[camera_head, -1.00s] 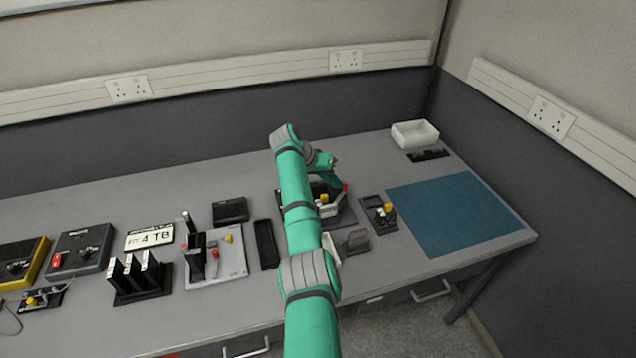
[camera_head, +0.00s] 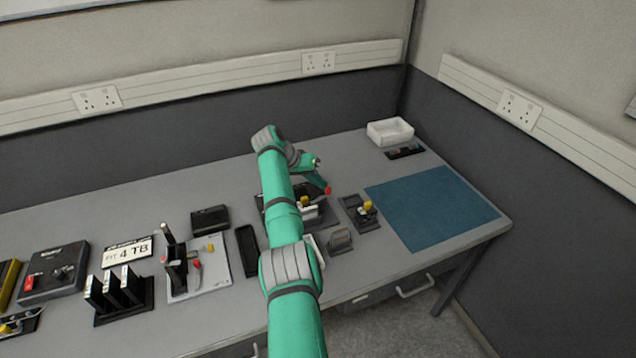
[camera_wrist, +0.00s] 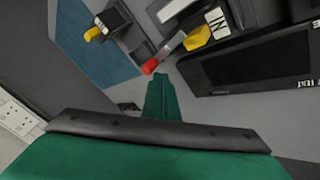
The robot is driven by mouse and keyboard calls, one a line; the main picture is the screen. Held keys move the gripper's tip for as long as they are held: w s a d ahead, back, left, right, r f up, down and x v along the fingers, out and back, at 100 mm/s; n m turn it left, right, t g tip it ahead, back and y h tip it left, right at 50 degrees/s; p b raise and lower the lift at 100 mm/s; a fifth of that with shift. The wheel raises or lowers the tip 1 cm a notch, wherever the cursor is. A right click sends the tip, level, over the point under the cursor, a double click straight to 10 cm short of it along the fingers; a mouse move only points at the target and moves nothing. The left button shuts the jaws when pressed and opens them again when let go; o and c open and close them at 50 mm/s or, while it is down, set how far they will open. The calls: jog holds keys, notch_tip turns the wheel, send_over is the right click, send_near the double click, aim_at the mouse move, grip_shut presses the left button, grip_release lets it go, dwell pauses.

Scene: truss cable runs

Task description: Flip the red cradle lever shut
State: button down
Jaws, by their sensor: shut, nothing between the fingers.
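The red-tipped lever (camera_head: 328,190) shows just beyond the end of my gripper (camera_head: 322,183), on the dark cradle unit (camera_head: 326,217) at the middle right of the bench. In the wrist view the lever's red tip (camera_wrist: 150,66) ends a short metal arm that runs up toward a yellow part (camera_wrist: 198,37) by an "IN" label. My gripper (camera_wrist: 160,78) is shut and empty; its green fingers point at the lever and lie very close to the red tip. I cannot tell whether they touch. My arm hides part of the cradle in the head view.
A smaller unit with a yellow knob (camera_head: 367,207) stands right of the cradle. A grey block (camera_head: 340,240) stands in front. The blue mat (camera_head: 432,208) is clear. A white tray (camera_head: 390,131) is at the back. Several devices stand to the left.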

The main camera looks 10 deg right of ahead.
jog(key=shift+s+a, duration=0.3)
jog(key=shift+s, duration=0.45)
jog(key=w+a+r, duration=0.2)
jog(key=a+r, duration=0.3)
jog(key=r, duration=0.3)
jog(key=shift+a, duration=0.4)
